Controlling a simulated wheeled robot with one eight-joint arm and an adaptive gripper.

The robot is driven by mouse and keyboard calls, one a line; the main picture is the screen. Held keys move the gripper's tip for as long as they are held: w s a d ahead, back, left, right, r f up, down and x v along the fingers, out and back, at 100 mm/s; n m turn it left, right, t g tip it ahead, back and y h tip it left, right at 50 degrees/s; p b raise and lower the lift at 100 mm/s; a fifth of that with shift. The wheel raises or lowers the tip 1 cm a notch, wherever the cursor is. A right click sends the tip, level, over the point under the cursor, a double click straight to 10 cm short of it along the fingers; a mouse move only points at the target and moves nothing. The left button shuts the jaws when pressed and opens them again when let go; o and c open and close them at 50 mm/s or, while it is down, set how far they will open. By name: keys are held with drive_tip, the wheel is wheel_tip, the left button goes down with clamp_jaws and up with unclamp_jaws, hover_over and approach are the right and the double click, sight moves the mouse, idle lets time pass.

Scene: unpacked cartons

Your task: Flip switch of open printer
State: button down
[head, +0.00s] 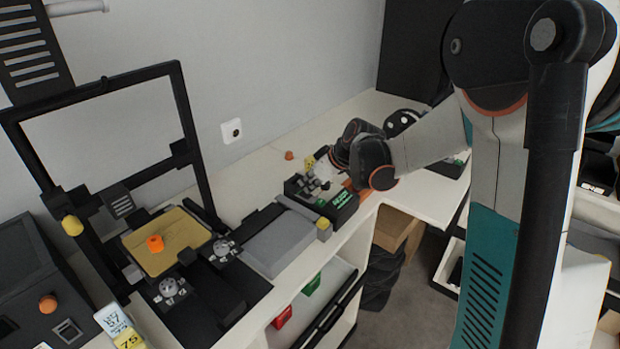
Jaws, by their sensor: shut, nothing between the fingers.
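The open printer has a black upright frame (190,130) at the left of the white counter. Its yellowish bed (140,245) bears a small orange printed piece (155,243). I cannot make out a power switch on it for certain. My gripper (322,172) is far to the right of the printer, over the counter by a black bin with a green label. It is shut and empty, though its fingertips are small and partly lost among the items there. My arm reaches in from the right.
The black bin (343,203) holds small grey items. A grey flat block (280,242) lies between it and the printer. A dark machine with an orange knob (48,304) stands at the lower left. A wall socket (231,131) is behind. Red (283,317) and green (312,284) bins sit below the counter.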

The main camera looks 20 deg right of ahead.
drive_tip(key=shift+f, duration=0.25)
drive_tip(key=shift+s+d+f, duration=0.3)
drive_tip(key=shift+s+f, duration=0.2)
drive_tip(key=shift+f, duration=0.1)
drive_tip(key=shift+w, duration=0.1)
